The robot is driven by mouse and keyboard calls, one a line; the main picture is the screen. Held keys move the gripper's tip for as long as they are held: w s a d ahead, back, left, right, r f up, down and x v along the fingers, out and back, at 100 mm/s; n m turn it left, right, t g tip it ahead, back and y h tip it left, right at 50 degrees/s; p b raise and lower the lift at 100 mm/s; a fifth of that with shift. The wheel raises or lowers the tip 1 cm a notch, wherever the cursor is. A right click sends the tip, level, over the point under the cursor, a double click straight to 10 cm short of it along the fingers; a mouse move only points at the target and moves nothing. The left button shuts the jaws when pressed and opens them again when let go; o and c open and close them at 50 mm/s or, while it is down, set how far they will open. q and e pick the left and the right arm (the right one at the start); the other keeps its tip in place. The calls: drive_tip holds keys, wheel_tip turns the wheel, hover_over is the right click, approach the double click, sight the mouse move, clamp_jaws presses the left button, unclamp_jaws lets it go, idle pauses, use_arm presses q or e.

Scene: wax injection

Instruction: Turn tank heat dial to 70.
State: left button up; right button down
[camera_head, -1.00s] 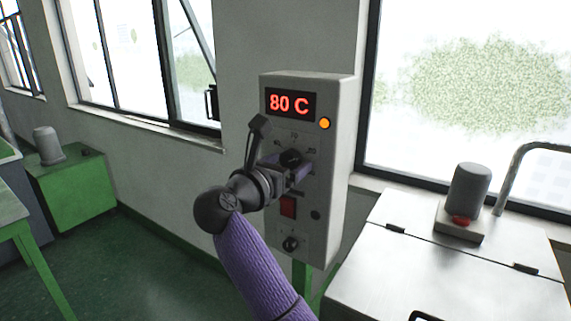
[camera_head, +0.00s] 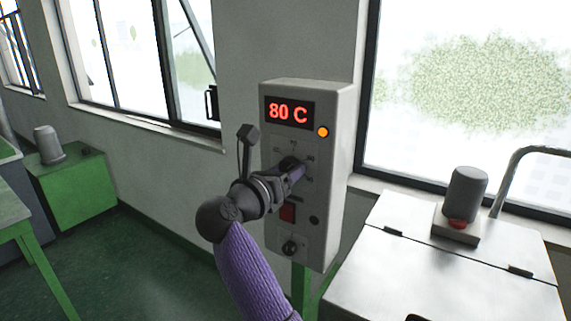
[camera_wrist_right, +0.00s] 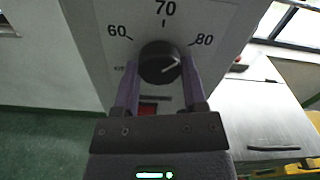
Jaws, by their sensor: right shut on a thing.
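The black heat dial (camera_wrist_right: 158,62) is on the front of the grey control box (camera_head: 345,130). In the right wrist view, labels 60, 70 and 80 are arced above the dial, and its white mark points to the right, on the 80 side. The red display (camera_head: 289,112) reads 80 C. My right gripper (camera_head: 292,172) is shut on the dial; its purple fingers (camera_wrist_right: 160,65) stand on either side of it. In the head view, the gripper hides most of the dial. My left gripper is not in view.
An orange lamp (camera_head: 322,132), a red switch (camera_head: 288,212) and a lower black knob (camera_head: 291,248) are on the same box. A metal tank lid (camera_head: 400,265) is at the right. A green cabinet (camera_head: 75,185) stands at the left.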

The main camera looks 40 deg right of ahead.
drive_tip(key=n+p, duration=0.5)
drive_tip(key=shift+s+r, duration=0.1)
drive_tip(key=shift+r, duration=0.15)
drive_tip(key=shift+n+p, duration=1.2)
drive_tip(key=shift+f+n+p, duration=0.15)
drive_tip(key=shift+n+p, duration=0.6)
drive_tip(key=shift+n, duration=0.15)
drive_tip(key=shift+c, duration=0.7)
unclamp_jaws()
